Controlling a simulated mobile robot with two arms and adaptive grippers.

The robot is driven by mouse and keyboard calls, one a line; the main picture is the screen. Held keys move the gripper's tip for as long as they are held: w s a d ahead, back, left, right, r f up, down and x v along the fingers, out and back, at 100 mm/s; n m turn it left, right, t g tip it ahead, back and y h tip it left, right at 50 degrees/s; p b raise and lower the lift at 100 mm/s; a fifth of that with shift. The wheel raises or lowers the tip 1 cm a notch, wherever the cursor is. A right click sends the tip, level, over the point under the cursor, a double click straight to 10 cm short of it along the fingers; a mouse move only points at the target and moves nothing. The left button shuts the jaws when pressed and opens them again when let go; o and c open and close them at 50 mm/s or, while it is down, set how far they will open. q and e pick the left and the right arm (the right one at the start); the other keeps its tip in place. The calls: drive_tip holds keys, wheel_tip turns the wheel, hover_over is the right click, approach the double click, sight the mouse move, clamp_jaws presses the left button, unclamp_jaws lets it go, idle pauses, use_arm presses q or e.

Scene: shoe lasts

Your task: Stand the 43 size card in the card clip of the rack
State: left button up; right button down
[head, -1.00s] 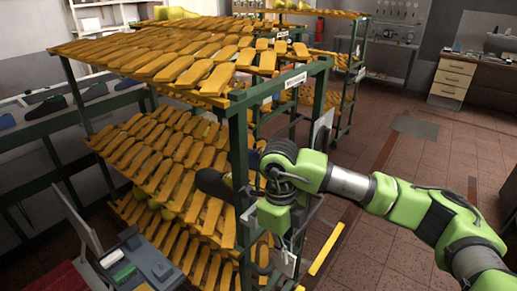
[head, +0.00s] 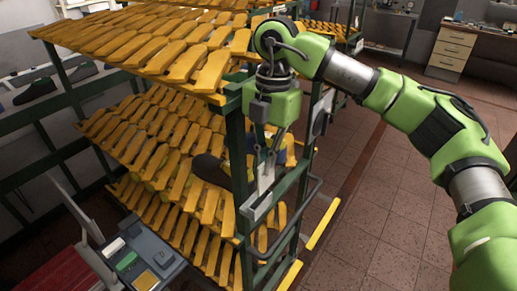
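My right gripper (head: 266,160) points down in front of the near corner of the green rack (head: 235,170). Its fingers appear closed on a small pale card (head: 265,178), held upright; any number on it is too small to read. Just below is a grey metal piece (head: 258,206) at the rack's corner post, which looks like the card clip. The card's lower edge is close to it, and I cannot tell whether they touch. My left gripper is out of view.
A dark shoe-like object (head: 211,170) is behind the post. A grey device (head: 143,262) stands at the lower left. A drawer cabinet (head: 449,52) is at the back right. The tiled floor on the right is clear.

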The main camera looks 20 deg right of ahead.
drive_tip(key=shift+w+a+f+b, duration=0.1)
drive_tip(key=shift+f+b, duration=0.65)
drive_tip(key=shift+f, duration=0.25)
drive_tip(key=shift+w+a+f+b, duration=0.1)
drive_tip(key=shift+f+b, duration=0.65)
drive_tip(key=shift+f, duration=0.25)
